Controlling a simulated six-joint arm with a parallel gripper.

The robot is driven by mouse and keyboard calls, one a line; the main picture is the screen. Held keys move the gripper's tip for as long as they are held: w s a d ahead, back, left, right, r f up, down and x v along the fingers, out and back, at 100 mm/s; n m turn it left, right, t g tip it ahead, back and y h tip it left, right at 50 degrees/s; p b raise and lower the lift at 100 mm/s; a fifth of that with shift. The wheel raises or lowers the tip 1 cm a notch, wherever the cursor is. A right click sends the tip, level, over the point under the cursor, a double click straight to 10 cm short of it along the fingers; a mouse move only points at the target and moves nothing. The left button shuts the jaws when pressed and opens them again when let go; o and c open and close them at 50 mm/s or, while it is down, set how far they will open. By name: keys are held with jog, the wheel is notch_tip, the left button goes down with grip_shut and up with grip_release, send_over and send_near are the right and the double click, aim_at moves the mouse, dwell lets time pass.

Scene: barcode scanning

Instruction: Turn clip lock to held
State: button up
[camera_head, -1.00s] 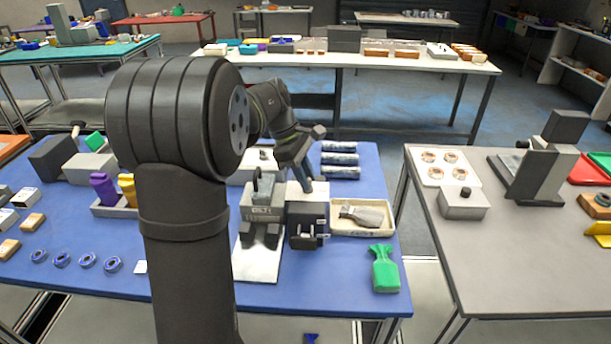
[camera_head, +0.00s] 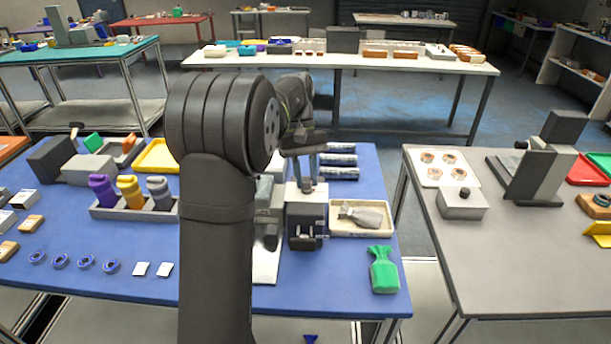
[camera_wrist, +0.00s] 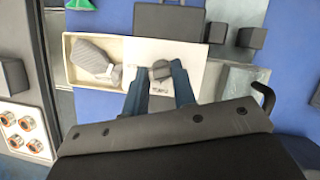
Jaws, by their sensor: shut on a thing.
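The clip unit (camera_head: 306,215) is a box with a pale top and a dark front on the blue table, left of the cream tray. A small dark knob (camera_wrist: 160,70) stands on its pale top (camera_wrist: 197,68) in the wrist view, beside partly covered lettering. I take this knob to be the clip lock; its set position cannot be read. My gripper (camera_wrist: 158,72) points down at the knob, with one finger on each side, shut on it. In the head view my gripper (camera_head: 309,188) is above the box's top, and the knob is mostly hidden.
The cream tray (camera_head: 335,232) holding a grey bag (camera_head: 362,214) stands close on the right. A green bag (camera_head: 383,270) lies in front of it. A grey machine (camera_head: 268,210) stands close on the left, partly behind my arm. Dark cylinders (camera_head: 338,160) lie behind.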

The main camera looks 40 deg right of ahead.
jog(key=shift+d+m+t+y, duration=0.1)
jog(key=shift+m+t+y, duration=0.4)
jog(key=shift+m, duration=1.4)
jog(key=o, duration=1)
jog(key=shift+y, duration=0.3)
jog(key=v, duration=0.7)
jog(key=shift+r, duration=0.2)
